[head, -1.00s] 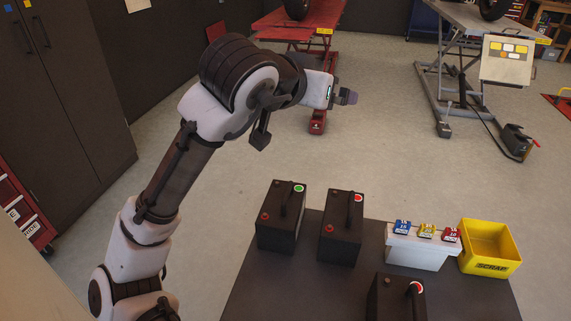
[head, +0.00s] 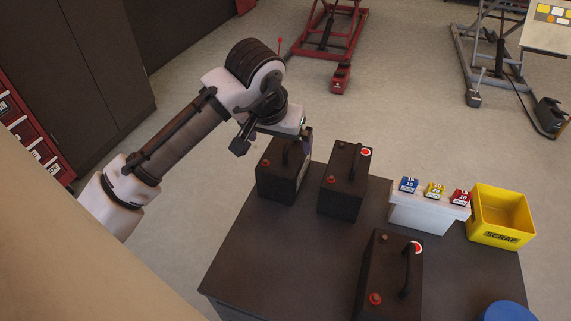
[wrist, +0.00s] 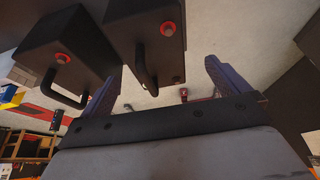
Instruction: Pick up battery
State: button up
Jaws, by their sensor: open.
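Three black batteries with carry handles and red terminal caps stand on a dark table (head: 255,243). The left battery (head: 273,178) is at the back left corner, the middle battery (head: 341,195) beside it, and the front battery (head: 383,290) nearer; the latter two show red round stickers. My gripper (head: 306,138) is at the top of the left battery and hides its sticker spot. In the wrist view my gripper (wrist: 163,75) is open, with a battery's handle (wrist: 146,72) showing between its fingers; I cannot tell whether they touch it.
A white box (head: 425,215) with blue, yellow and red tags stands right of the middle battery. A yellow scrap bin (head: 500,215) is at the right edge. A blue round object (head: 505,311) is at the bottom right. The table's front left is bare.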

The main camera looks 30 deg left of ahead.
jog(key=shift+d+x, duration=0.2)
jog(key=shift+x, duration=1.2)
jog(key=shift+d+x, duration=0.2)
jog(key=shift+x, duration=1.25)
jog(key=shift+r, duration=0.1)
jog(key=c, duration=2)
jog(key=shift+w+r, duration=0.1)
notch_tip(320, 180, up, 20)
jog(key=p, duration=0.1)
